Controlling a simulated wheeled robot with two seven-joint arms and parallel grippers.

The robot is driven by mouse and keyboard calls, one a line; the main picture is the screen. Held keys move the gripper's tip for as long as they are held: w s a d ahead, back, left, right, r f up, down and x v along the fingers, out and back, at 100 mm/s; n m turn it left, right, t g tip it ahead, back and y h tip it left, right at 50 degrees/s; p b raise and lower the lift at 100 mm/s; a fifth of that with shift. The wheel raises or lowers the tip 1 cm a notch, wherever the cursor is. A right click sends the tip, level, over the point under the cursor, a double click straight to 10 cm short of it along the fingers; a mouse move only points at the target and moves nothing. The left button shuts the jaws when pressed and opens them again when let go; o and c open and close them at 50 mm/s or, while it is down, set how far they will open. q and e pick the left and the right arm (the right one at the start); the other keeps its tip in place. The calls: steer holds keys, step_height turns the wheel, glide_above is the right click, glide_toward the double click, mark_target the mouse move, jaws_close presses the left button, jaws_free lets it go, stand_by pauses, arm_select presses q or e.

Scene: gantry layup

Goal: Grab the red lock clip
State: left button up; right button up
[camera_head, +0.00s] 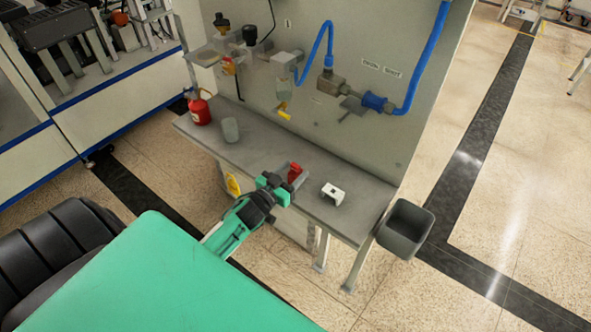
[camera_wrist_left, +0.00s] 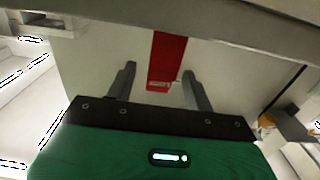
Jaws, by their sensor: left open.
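The red lock clip (camera_head: 294,172) is on the grey bench, near its front edge, in the head view. In the left wrist view the red clip (camera_wrist_left: 167,62) shows as a red strip reaching down between the two fingers. My left gripper (camera_head: 279,186) is at the bench's front edge, right beside the clip. In the left wrist view its fingers (camera_wrist_left: 158,88) stand apart, one on each side of the clip, with a gap on both sides. My right gripper is not in view.
The grey bench (camera_head: 340,217) runs below a wall panel with blue hoses. A white block (camera_head: 333,193) lies right of the clip. A grey cup (camera_head: 231,130) and a red canister (camera_head: 199,108) stand at the left end. A dark bin (camera_head: 405,228) hangs at the right end.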

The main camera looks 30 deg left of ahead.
arm_select(q)
steer(key=shift+w+f, duration=0.1)
steer(key=shift+w, duration=0.8)
steer(key=c, duration=1.1)
